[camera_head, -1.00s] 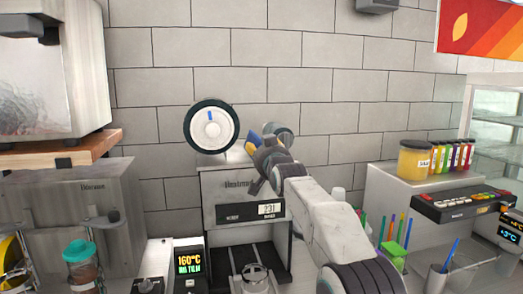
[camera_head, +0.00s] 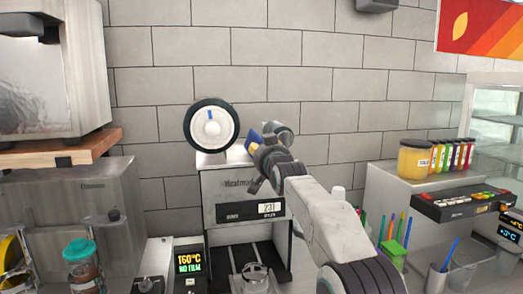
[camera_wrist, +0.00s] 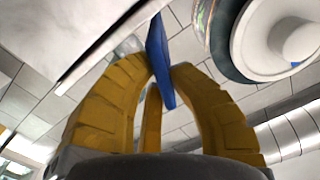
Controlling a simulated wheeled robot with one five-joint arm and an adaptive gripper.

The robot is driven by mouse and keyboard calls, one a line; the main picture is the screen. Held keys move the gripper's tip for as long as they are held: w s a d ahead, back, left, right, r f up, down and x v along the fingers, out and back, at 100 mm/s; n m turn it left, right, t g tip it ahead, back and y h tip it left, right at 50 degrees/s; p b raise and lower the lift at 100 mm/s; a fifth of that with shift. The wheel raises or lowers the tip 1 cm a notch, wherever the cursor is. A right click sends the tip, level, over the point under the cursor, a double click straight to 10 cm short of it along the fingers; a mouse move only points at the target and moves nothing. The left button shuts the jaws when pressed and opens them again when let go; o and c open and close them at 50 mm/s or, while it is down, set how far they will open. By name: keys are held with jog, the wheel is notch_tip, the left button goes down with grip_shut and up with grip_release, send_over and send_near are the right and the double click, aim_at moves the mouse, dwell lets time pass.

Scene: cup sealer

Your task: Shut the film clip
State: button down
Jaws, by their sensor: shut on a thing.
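The film clip appears as a blue flat piece (camera_wrist: 160,58) in the wrist view, between my yellow fingertips. My gripper (camera_wrist: 164,72) is shut on it. In the head view the blue clip (camera_head: 254,139) shows as a small patch above the sealer's top, right of the white film wheel. My gripper (camera_head: 252,149) is there too, partly hidden by my own wrist. The sealer (camera_head: 222,187) stands below, with a lit number display. How far the clip is turned is hard to tell.
The white film wheel (camera_head: 211,127) with a dark rim is close left of my gripper. A small control box (camera_head: 189,261) reads 160°C and NO FILM. A shelf with colored jars (camera_head: 415,158) stands to the right. A tiled wall is behind.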

jog(key=shift+w+d+f+m+b, duration=0.1)
jog(key=shift+d+f+m+b, duration=0.25)
jog(key=shift+m, duration=1.15)
jog(key=shift+d+f+m+b, duration=0.1)
jog(key=shift+f+m+b, duration=0.4)
jog(key=shift+m, duration=1)
jog(key=shift+w+d+f+m+b, duration=0.1)
jog(key=shift+d+f+m+b, duration=0.25)
jog(key=shift+m, duration=1.15)
jog(key=shift+a, duration=0.1)
jog(key=c, duration=1.1)
grip_release()
jog(key=shift+c, duration=0.2)
jog(key=shift+s, duration=0.2)
jog(key=v, duration=1.1)
jog(key=shift+s, duration=0.35)
jog(key=shift+a, duration=0.1)
